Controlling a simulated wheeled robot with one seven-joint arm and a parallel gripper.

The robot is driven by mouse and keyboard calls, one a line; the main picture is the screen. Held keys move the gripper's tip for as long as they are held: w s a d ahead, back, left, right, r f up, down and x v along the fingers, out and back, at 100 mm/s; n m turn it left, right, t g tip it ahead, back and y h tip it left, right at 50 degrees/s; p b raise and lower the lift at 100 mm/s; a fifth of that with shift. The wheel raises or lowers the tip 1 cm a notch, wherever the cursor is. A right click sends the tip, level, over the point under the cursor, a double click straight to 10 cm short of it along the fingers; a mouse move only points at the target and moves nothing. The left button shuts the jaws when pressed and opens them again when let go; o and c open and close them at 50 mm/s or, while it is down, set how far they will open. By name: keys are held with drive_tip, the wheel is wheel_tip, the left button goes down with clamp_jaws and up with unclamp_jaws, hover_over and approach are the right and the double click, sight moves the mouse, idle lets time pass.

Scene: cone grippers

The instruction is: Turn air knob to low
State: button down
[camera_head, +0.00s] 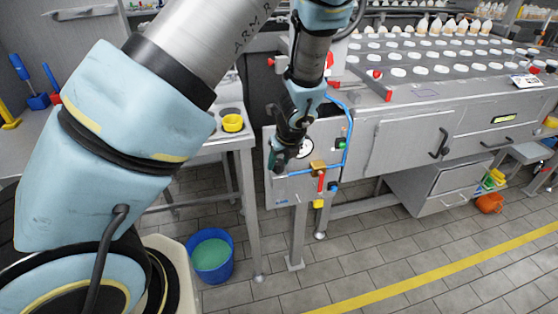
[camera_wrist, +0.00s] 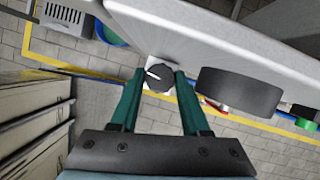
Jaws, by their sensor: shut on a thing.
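The air knob (camera_wrist: 160,79) is a dark round knob with a white pointer line, seen in the wrist view between the fingertips. The pointer is directed toward the left of that view. My gripper (camera_wrist: 158,80) has teal fingers, one on each side of the knob, shut on it. In the head view my gripper (camera_head: 278,158) is at the left end of the grey machine panel (camera_head: 280,190), and it hides the knob there. I cannot read any low marking by the knob.
A round gauge (camera_head: 304,149) sits beside my gripper; a dark cylinder (camera_wrist: 240,91) protrudes near the right finger. Blue tubing (camera_head: 347,140), a brass valve with a red handle (camera_head: 320,178) and a green button (camera_head: 342,143) are to the right. A blue bucket (camera_head: 228,263) stands below.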

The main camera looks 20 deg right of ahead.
drive_tip(key=shift+c, duration=1.9)
unclamp_jaws()
drive_tip(key=shift+d, duration=0.15)
